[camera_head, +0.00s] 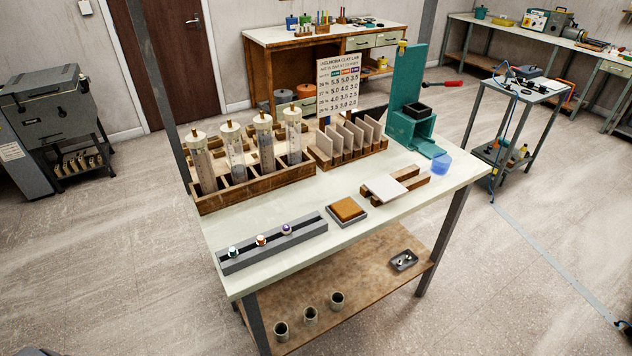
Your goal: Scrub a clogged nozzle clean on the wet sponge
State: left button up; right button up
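A brown-orange sponge (347,208) lies in a shallow grey tray (349,223) near the front edge of the table. To its left a long grey rack (275,256) holds three small nozzle-like pieces in a row. One has a teal mark (233,252), one a red-orange mark (261,240) and one a purple mark (286,229). They are too small to tell which is clogged. Neither of my grippers can be made out in the head view.
A wooden rack (258,189) with several clear cylinders and a slotted holder of tiles (350,146) stand behind. The lower shelf (360,290) holds cups and a dark tray.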

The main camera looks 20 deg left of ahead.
aim_at(286, 230)
jog(key=u, duration=1.2)
